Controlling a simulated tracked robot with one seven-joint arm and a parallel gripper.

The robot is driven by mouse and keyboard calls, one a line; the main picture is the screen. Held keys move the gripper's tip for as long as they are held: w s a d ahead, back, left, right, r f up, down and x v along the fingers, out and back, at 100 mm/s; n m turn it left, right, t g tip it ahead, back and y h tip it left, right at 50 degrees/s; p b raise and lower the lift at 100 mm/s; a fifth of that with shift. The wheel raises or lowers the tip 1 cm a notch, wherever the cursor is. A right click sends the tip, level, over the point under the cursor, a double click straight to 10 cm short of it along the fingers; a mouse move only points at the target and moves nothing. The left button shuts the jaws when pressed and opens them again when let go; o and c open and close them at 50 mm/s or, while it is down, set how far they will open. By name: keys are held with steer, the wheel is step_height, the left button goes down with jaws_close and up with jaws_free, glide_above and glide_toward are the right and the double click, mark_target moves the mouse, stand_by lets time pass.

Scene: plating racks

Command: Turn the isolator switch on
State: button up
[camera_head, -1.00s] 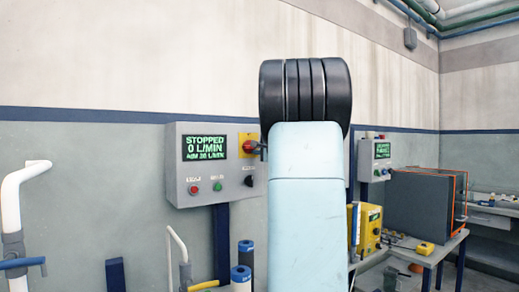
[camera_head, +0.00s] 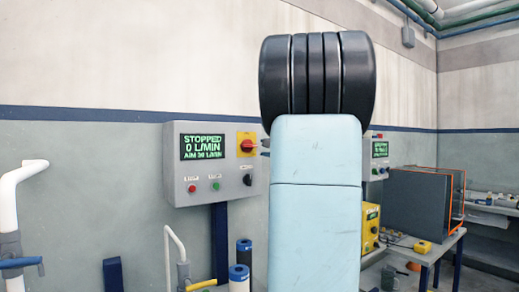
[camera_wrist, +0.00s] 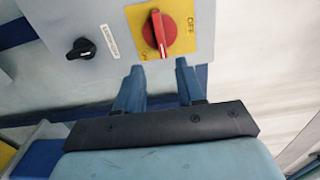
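The isolator switch (camera_head: 246,146) is a red rotary handle on a yellow plate at the upper right of a grey control box. It also shows in the wrist view (camera_wrist: 158,34), top centre, with its pale line running nearly up and down in the picture. "OFF" is printed to its right on the plate. My gripper (camera_wrist: 159,76) is open and empty, its two blue-grey fingers spread just below the handle in the wrist view. The fingers look apart from the handle. In the head view my arm hides most of the gripper.
The control box (camera_head: 179,160) has a display (camera_head: 202,146) reading "STOPPED 0 L/MIN", small buttons and a black knob (camera_head: 248,180), also in the wrist view (camera_wrist: 81,48). White pipes (camera_head: 14,195) stand at left. A second panel (camera_head: 381,160) and a bench (camera_head: 440,252) are at right.

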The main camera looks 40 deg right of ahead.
steer(key=s, duration=0.6)
steer(key=shift+a, duration=0.15)
steer(key=shift+s+f, duration=0.1)
steer(key=s+a+f+n+g+y, duration=0.2)
steer(key=a+f+n+g, duration=0.15)
steer(key=a, duration=0.65)
steer(key=s+a+f+n+g+y, duration=0.2)
steer(key=a+f+n, duration=0.15)
steer(key=a, duration=0.55)
steer(key=s+a+f+n+g+y, duration=0.2)
steer(key=a+f+n+g, duration=0.15)
steer(key=a, duration=0.65)
steer(key=s+a+f+n+g+h, duration=0.1)
steer(key=s+a+f+n+h, duration=0.1)
steer(key=s+f, duration=0.4)
steer(key=s+a+f+n+g+h, duration=0.2)
steer(key=s+a+f+n, duration=0.3)
steer(key=s, duration=0.5)
steer(key=shift+s+a+f+n+h, duration=0.2)
steer(key=shift+f+n+h, duration=0.3)
steer(key=shift+f+n, duration=0.2)
